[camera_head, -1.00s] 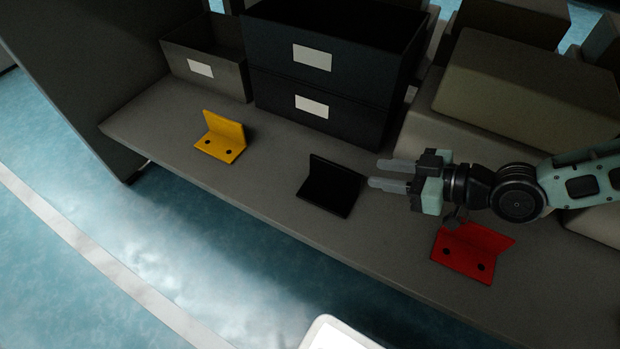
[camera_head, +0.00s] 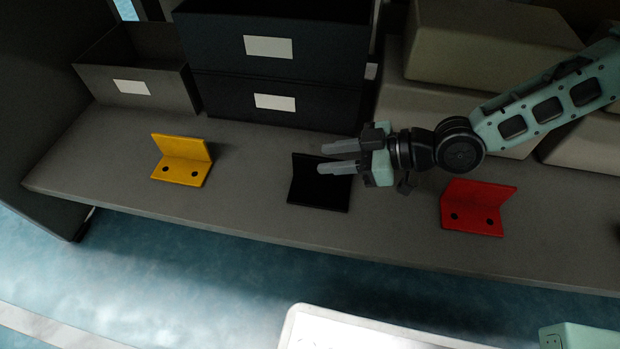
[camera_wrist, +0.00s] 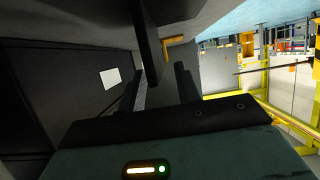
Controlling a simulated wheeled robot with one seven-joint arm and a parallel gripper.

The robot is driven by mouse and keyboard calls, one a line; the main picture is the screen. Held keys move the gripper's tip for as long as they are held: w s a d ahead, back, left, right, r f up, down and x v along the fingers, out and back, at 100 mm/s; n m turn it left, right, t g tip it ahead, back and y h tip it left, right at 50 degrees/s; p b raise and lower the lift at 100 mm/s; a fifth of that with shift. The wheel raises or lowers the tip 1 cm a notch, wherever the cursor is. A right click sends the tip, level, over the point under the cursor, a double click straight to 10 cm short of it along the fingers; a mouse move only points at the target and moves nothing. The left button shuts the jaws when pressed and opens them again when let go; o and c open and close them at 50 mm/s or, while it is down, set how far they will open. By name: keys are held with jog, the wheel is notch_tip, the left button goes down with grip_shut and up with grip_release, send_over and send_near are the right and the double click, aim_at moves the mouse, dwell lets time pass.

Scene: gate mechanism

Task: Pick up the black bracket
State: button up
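The black bracket (camera_head: 318,193), an L-shaped plate, rests on the grey shelf in the middle of the head view, its upright flange to the back. My gripper (camera_head: 320,158) is open, its fingers pointing left and overlapping the top of the upright flange in this view. In the wrist view, a dark upright plate, seemingly the black bracket (camera_wrist: 145,35), shows ahead of my open gripper (camera_wrist: 160,78), in line with the gap between the fingers. I cannot tell whether the fingers touch it.
A yellow bracket (camera_head: 181,162) lies to the left on the shelf (camera_head: 245,170), and a red bracket (camera_head: 474,208) to the right. Stacked dark bins (camera_head: 225,98) and a grey bin (camera_head: 155,100) stand behind. Tan boxes (camera_head: 480,50) are at the back right.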

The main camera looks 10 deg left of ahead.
grip_shut()
jog(key=shift+r, duration=0.1)
dwell(1.2)
